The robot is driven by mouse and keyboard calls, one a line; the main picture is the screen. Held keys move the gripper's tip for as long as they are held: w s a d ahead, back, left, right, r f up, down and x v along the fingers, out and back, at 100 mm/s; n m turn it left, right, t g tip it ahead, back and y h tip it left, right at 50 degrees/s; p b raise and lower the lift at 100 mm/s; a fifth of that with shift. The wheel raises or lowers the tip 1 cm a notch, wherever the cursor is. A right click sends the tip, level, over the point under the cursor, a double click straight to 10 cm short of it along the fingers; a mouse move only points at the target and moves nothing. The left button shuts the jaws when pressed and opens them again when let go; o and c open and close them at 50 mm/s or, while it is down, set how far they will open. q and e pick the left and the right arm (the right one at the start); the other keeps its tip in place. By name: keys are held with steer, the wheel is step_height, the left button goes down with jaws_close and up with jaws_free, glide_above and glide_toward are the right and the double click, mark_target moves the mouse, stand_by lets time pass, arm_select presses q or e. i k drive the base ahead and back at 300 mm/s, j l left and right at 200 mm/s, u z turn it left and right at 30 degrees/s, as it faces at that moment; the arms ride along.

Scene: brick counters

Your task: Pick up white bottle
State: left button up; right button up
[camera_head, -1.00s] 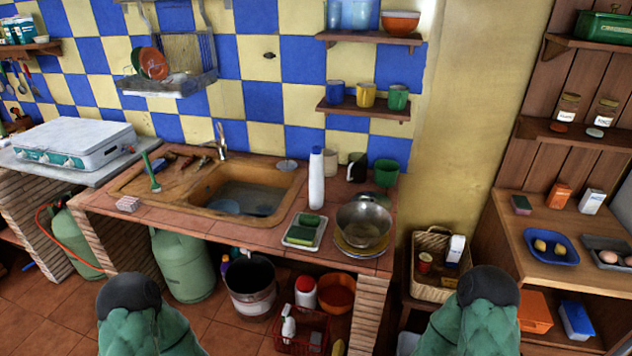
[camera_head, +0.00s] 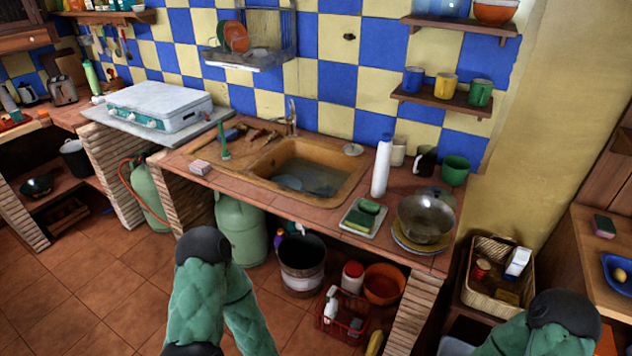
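Neither arm is near the bottle. My grippers are not visible.
The sink (camera_head: 343,190) is left of the bottle. A sponge tray (camera_head: 349,217), a metal bowl (camera_head: 427,217), a dark mug (camera_head: 425,161) and a green cup (camera_head: 455,170) crowd its front and right. Below are a bucket (camera_head: 302,280) and a red basket (camera_head: 333,326). Floor shows at left.

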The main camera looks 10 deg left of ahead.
mark_target(381, 174)
steer(key=i+j+z, duration=0.6)
steer(key=i+j, duration=0.15)
steer(key=i, duration=0.05)
